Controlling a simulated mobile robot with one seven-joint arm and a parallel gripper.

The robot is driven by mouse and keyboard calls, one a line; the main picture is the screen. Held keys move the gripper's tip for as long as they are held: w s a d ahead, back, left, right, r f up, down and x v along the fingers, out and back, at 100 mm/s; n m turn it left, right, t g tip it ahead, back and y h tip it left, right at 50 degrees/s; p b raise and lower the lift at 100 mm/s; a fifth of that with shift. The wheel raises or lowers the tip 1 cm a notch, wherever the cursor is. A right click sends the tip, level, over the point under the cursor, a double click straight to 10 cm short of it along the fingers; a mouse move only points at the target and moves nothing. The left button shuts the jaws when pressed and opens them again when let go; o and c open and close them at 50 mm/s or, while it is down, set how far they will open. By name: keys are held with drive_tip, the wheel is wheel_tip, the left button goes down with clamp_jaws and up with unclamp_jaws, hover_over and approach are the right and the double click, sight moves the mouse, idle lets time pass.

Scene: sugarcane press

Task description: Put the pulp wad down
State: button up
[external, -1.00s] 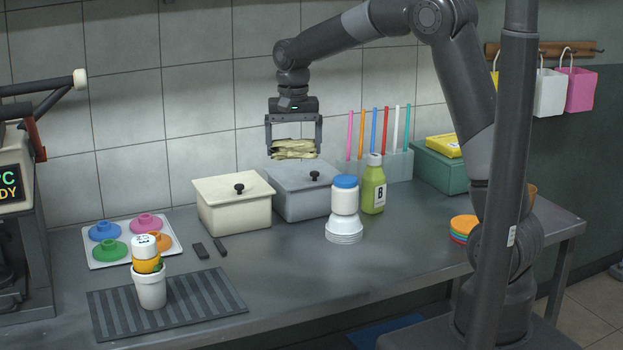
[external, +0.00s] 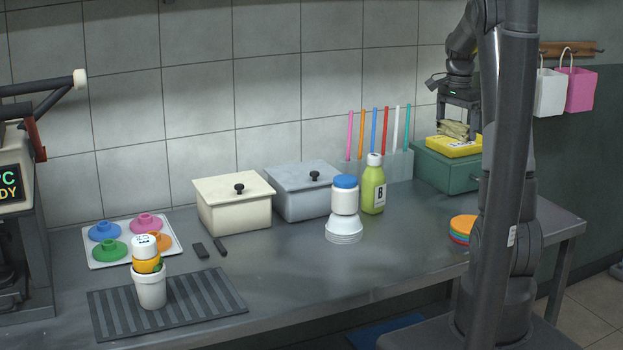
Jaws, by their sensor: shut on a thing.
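The pulp wad (external: 454,130) is a pale yellowish, layered clump. My gripper (external: 457,127) is shut on it, pointing down at the back right of the counter. The wad is just above or touching a yellow packet (external: 455,147) that lies on a green box (external: 440,169); I cannot tell whether they touch. My column hides the right side of the box and part of my arm.
A cream lidded box (external: 234,213) and a grey lidded box (external: 300,200) stand by the wall. A straw holder (external: 398,165), a green bottle (external: 373,190) and a blue-capped jar (external: 345,200) stand left of the green box. The counter's front middle is clear.

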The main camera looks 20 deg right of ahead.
drive_tip(key=s+d+m, duration=0.3)
drive_tip(key=s+d, duration=0.3)
drive_tip(key=d, duration=0.3)
hover_over(447, 208)
wheel_tip(447, 208, down, 18)
drive_tip(key=shift+d+f, duration=0.1)
drive_tip(key=shift+f, duration=2)
drive_tip(key=o, duration=0.5)
drive_tip(key=shift+f, duration=0.15)
drive_tip(key=shift+o, duration=1.1)
